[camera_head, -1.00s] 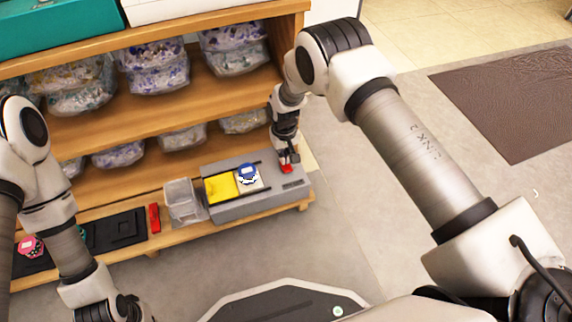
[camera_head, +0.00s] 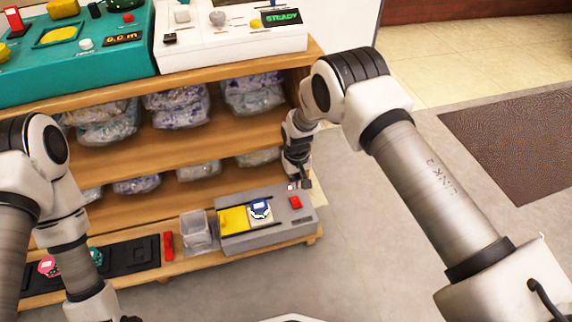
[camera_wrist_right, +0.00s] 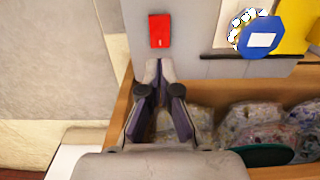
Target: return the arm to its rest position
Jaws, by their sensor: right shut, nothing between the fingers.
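My right arm crosses the right of the head view, and its gripper (camera_head: 299,184) hangs just above the right end of a grey device (camera_head: 262,236) on the low shelf. In the right wrist view the gripper (camera_wrist_right: 159,70) has its fingertips together with nothing between them. A red block or button (camera_head: 295,202) on the grey device lies apart from the fingers; it also shows ahead of them in the wrist view (camera_wrist_right: 160,30). My left arm comes down at the left, and its gripper is outside the picture.
The wooden shelf unit (camera_head: 229,140) holds bagged items and stands close to my right gripper. A blue-and-white piece (camera_head: 260,210) and a yellow panel (camera_head: 233,219) are on the grey device. A clear bin (camera_head: 196,232) stands left of it. Floor to the right is open.

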